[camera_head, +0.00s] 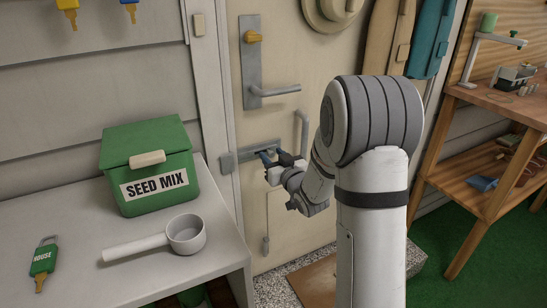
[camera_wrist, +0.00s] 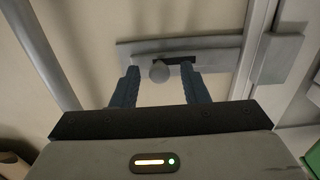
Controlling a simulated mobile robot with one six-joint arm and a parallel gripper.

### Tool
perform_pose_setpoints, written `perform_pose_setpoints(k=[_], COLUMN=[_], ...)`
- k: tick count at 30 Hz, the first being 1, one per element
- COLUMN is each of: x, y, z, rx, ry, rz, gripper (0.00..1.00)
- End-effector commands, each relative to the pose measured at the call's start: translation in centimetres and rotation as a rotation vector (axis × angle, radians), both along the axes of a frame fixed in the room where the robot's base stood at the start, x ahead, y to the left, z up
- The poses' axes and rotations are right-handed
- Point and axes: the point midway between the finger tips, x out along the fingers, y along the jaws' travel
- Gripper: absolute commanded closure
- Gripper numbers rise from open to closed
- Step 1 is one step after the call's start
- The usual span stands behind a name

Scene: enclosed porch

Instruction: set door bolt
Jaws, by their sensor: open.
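The door bolt is a grey plate (camera_head: 262,147) on the pale door (camera_head: 285,95), below the lever handle (camera_head: 272,90). In the wrist view the bolt plate (camera_wrist: 215,53) has a round knob (camera_wrist: 160,71) and a dark slot on the knob's right. A grey keeper block (camera_wrist: 276,56) sits on the frame to the right; in the head view this keeper (camera_head: 228,162) is at the plate's left. My gripper (camera_wrist: 158,78) is open, with one blue finger on each side of the knob and visible gaps. In the head view my gripper (camera_head: 268,161) partly covers the bolt.
A table (camera_head: 70,240) at left holds a green seed mix box (camera_head: 150,165), a white scoop (camera_head: 187,233) and a house key tag (camera_head: 43,260). A vertical pull bar (camera_head: 302,132) stands beside the bolt. A wooden workbench (camera_head: 510,105) is at right.

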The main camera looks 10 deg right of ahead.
Motion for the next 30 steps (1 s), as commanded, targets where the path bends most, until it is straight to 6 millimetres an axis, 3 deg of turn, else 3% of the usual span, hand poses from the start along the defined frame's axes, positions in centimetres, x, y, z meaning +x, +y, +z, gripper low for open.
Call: perform_pose_setpoints(k=[2, 17, 30], x=[-0.02, -0.05, -0.15], y=[-0.01, -0.01, -0.10], z=[0.00, 0.00, -0.10], rx=[0.000, 0.000, 0.000], ry=[0.000, 0.000, 0.000], rz=[0.000, 0.000, -0.008], gripper=[0.59, 1.00, 1.00])
